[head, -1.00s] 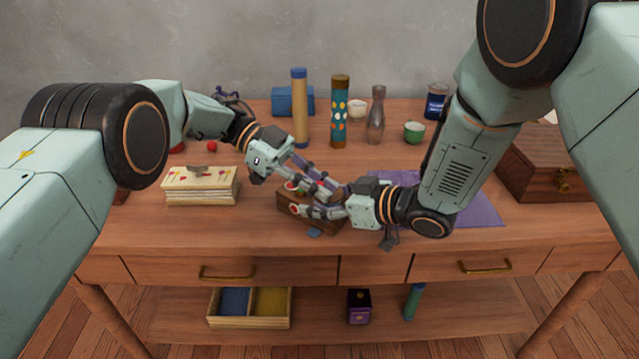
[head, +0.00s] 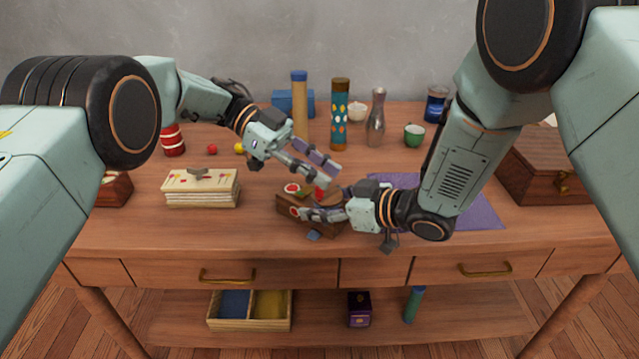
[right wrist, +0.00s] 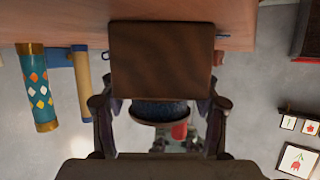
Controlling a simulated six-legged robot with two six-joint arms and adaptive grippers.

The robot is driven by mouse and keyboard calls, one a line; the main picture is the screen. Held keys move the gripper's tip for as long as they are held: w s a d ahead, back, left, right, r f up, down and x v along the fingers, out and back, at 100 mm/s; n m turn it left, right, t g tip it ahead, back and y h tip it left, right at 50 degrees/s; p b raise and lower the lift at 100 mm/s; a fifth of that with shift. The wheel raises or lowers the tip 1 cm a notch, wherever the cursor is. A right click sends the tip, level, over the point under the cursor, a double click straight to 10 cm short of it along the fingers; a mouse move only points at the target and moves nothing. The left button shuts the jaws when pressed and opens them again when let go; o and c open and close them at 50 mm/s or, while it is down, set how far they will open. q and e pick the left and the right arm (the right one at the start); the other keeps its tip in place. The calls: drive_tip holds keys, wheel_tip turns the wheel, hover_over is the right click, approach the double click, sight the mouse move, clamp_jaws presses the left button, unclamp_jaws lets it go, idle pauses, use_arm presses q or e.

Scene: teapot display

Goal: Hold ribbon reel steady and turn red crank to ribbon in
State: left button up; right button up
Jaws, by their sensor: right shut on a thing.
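The ribbon reel (head: 327,228) is a small brown wooden stand with red round parts, near the table's front middle. My right gripper (head: 308,214) is shut on it from the right and covers much of it. In the right wrist view the reel's wooden panel (right wrist: 162,58) sits between the fingers, with a dark blue round part beside it. The red crank (head: 320,193) shows as a small red piece at the reel's top right; a red knob (right wrist: 180,131) shows in the right wrist view. My left gripper (head: 330,176) is open and empty, just above the crank.
A cream stacked box (head: 200,190) stands left of the reel. A purple cloth (head: 470,208) and a wooden chest (head: 545,165) lie to the right. Behind stand a tan tube (head: 300,115), a patterned tube (head: 340,120), a glass bottle (head: 376,122) and a green cup (head: 414,134).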

use_arm(q)
wheel_tip(320, 180, up, 6)
drive_tip(key=shift+r, duration=0.1)
drive_tip(key=shift+o, duration=0.3)
drive_tip(key=shift+o, duration=0.7)
drive_tip(key=shift+s, duration=0.1)
drive_tip(key=shift+o, duration=0.3)
drive_tip(key=shift+s+d+h, duration=0.1)
drive_tip(key=shift+h, duration=0.2)
drive_tip(key=s+f+n+h, duration=0.1)
drive_tip(key=h, duration=0.2)
drive_tip(key=n+t+y, duration=0.3)
drive_tip(key=n+t, duration=1.1)
drive_tip(key=t, duration=0.5)
approach(316, 192)
drive_tip(key=x, duration=1.1)
drive_tip(key=shift+r, duration=0.1)
